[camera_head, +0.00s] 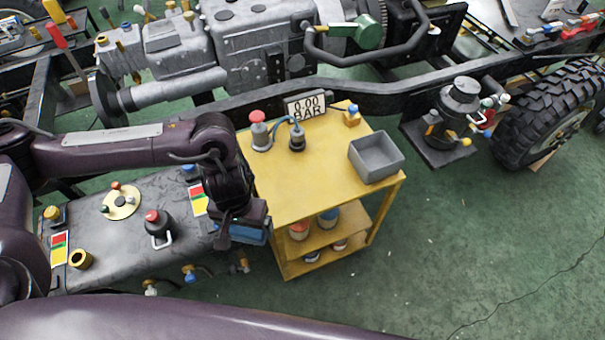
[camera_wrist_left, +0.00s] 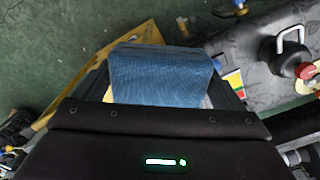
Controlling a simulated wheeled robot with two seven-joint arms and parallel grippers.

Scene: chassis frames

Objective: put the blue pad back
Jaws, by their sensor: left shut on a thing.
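The blue pad (camera_head: 250,236) is held in my left gripper (camera_head: 238,230), above the right end of the dark tank and near the yellow cart's left side. In the left wrist view the pad (camera_wrist_left: 155,78) shows as a flat blue sheet between the fingers. My left gripper is shut on it. The lower part of the pad is partly hidden by the gripper in the head view. My right gripper is not in view.
The dark tank (camera_head: 118,250) holds valves and colored labels. Green floor (camera_head: 450,240) is clear at right.

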